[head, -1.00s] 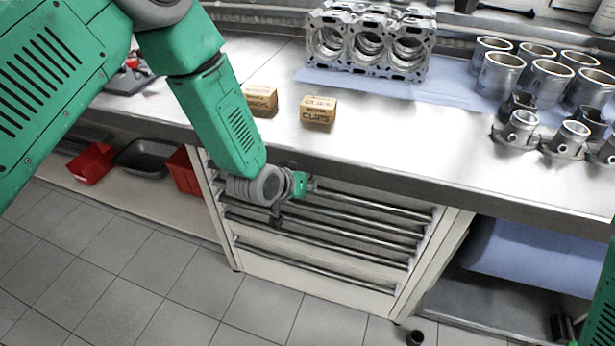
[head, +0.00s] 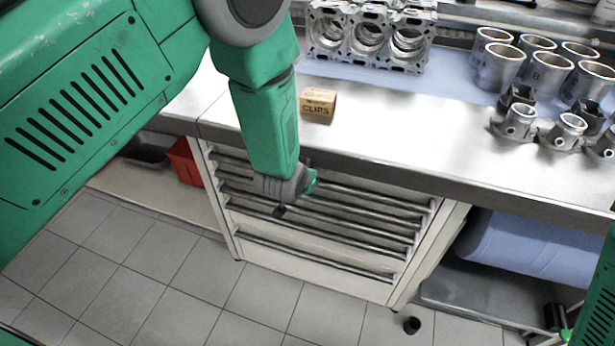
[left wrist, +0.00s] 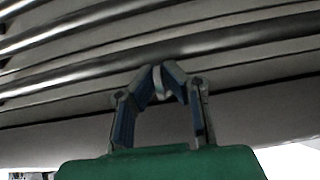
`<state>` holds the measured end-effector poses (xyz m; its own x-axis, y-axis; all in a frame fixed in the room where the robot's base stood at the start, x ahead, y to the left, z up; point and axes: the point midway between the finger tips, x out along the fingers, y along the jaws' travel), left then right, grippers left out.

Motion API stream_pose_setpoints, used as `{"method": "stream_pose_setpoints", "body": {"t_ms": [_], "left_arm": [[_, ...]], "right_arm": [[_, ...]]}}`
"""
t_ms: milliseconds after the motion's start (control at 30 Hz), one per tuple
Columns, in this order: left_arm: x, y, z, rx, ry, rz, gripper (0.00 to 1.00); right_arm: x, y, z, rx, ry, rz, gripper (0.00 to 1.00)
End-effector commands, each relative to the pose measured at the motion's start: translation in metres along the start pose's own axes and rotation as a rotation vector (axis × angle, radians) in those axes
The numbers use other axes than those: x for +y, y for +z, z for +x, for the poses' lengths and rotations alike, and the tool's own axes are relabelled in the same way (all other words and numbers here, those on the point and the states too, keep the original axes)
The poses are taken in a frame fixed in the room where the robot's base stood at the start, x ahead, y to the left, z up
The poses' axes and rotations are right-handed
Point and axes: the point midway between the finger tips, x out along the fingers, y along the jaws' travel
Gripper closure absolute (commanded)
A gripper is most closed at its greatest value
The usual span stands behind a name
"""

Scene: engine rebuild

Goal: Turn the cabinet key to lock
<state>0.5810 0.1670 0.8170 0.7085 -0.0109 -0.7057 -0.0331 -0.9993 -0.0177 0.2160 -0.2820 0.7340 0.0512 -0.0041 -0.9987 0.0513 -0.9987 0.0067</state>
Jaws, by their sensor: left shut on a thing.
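The drawer cabinet (head: 330,247) stands under the metal bench, with several horizontal bars across its front. My left gripper (head: 311,182) is at the upper part of this front, just below the bench edge; its fingers are hidden behind my wrist in the head view. In the left wrist view, the left gripper's fingers (left wrist: 160,86) close together on a small pale thing, most likely the key (left wrist: 158,82), in front of the cabinet face. The key's turn angle is too small to tell. A dark and green part at the lower right of the head view seems to be my right gripper (head: 560,324); its fingers do not show clearly.
A clips box (head: 318,104), an engine block (head: 368,38) and several cylinder liners (head: 498,66) stand on the bench. A red bin (head: 184,160) is on the low shelf at left. A blue roll (head: 530,247) lies under the bench at right.

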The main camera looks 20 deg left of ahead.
Motion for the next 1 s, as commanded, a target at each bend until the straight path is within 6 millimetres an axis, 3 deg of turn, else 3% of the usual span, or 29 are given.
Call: {"method": "stream_pose_setpoints", "body": {"t_ms": [100,167,533,1000], "left_arm": [[0.002,0.007,0.0,-0.015,0.003,0.002,1.0],[0.002,0.007,0.0,-0.015,0.004,0.001,0.86],[0.001,0.003,-0.009,-0.005,0.002,0.0,0.86],[0.002,0.003,-0.098,-0.009,0.003,0.002,0.86]], "right_arm": [[0.0,0.0,0.0,0.0,0.0,0.0,0.6],[0.0,0.0,0.0,0.0,0.0,0.0,0.6],[0.0,0.003,-0.001,0.002,0.0,0.0,0.6],[0.0,0.002,-0.001,0.003,0.0,0.0,0.6]]}}
